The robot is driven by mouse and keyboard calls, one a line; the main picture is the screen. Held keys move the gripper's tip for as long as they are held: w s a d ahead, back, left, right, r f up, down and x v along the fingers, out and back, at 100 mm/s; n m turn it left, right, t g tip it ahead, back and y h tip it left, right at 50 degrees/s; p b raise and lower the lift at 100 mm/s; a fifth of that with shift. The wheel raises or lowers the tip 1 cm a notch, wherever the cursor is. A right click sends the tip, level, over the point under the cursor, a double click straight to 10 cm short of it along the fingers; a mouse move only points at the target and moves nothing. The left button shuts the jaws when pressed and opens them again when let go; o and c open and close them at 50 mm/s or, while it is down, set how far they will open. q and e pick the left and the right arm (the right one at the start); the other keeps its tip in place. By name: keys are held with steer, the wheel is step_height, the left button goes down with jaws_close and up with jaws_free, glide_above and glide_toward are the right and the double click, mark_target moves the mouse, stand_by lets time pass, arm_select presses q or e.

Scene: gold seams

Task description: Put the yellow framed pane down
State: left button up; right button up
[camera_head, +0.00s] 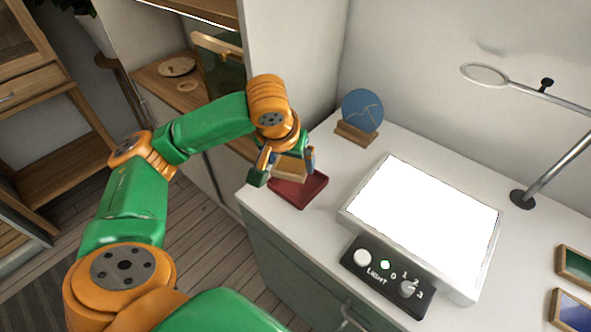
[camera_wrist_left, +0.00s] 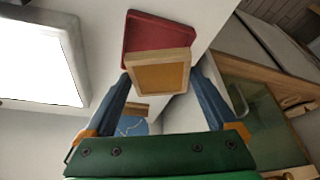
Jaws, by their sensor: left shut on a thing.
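The yellow framed pane (camera_wrist_left: 161,76) has a light wooden frame and an amber face. My left gripper (camera_head: 287,167) is shut on it, one finger on each side, as the left wrist view shows. In the head view the pane's wooden frame (camera_head: 291,171) shows partly behind the gripper. The pane is over a dark red tray (camera_head: 300,192) at the counter's left front corner. The tray also shows just beyond the pane in the left wrist view (camera_wrist_left: 140,32). I cannot tell whether the pane touches the tray. My right gripper is in neither view.
A bright light panel (camera_head: 425,215) lies right of the tray, with a black control box (camera_head: 388,277) before it. A blue round pane (camera_head: 362,110) stands in a wooden holder (camera_head: 356,134) behind. A magnifier stand (camera_head: 522,199) and green (camera_head: 575,264) and blue framed panes (camera_head: 571,311) are right.

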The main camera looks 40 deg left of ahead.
arm_select(q)
steer(key=x, duration=0.3)
steer(key=d+x, duration=0.1)
steer(key=x, duration=0.1)
steer(key=shift+a+f, duration=0.1)
steer(key=shift+f, duration=0.2)
steer(key=shift+w+f, duration=0.1)
steer(key=shift+f, duration=0.1)
steer(key=shift+f, duration=0.2)
steer(key=shift+f, duration=0.4)
steer(key=o, duration=1.2)
steer(key=shift+o, duration=0.2)
steer(key=shift+r, duration=0.3)
steer(key=p+v, duration=0.2)
steer(key=v, duration=1)
steer(key=shift+r, duration=0.35)
